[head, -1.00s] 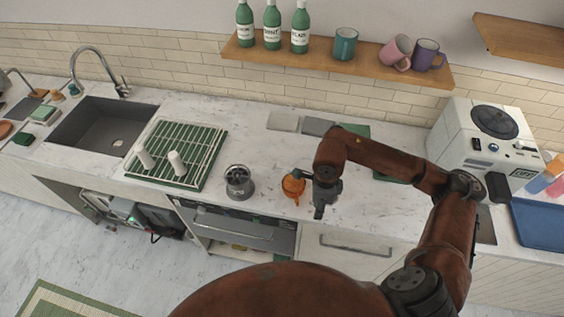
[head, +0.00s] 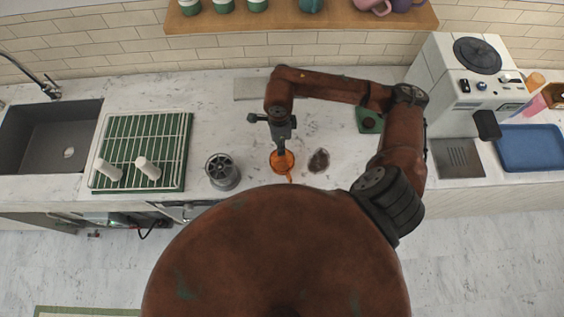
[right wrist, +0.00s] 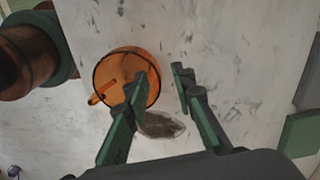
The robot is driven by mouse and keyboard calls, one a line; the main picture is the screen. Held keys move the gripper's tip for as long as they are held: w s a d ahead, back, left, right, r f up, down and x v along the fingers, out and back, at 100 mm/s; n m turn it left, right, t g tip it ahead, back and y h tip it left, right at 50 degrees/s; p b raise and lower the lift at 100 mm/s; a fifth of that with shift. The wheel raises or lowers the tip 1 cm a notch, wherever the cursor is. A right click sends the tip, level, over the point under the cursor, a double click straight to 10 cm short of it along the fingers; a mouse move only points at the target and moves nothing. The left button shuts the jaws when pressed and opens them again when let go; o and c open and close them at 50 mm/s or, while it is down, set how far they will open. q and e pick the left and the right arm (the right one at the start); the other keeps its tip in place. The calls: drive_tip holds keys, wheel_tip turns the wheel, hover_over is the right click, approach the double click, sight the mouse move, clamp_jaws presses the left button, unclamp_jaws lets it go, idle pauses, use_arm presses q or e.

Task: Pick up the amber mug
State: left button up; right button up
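The amber mug (head: 283,162) stands on the marble counter near its front edge, with its handle toward the front. My right gripper (head: 281,147) is over it from above and hides part of it. In the right wrist view the mug (right wrist: 112,76) shows its open mouth. My right gripper (right wrist: 163,80) is open there: one finger overlaps the mug's rim, the other is to the right of the mug, above bare counter. I cannot tell whether the first finger reaches inside the mug. My left gripper is not in view.
A dark brown patch (head: 318,160) lies on the counter just right of the mug. A grey metal canister (head: 222,171) stands to its left, then a drying rack (head: 183,150) with white cups. A white machine (head: 455,75) and a blue tray (head: 535,148) are at the right.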

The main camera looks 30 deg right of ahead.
sight(284, 168)
wheel_tip(284, 168, down, 2)
drive_tip(key=shift+s+f, duration=0.25)
drive_tip(key=shift+f, duration=0.25)
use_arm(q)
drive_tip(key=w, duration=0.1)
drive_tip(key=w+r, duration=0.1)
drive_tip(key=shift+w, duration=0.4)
use_arm(e)
drive_tip(key=shift+c, duration=0.3)
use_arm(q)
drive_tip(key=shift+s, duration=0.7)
use_arm(e)
clamp_jaws()
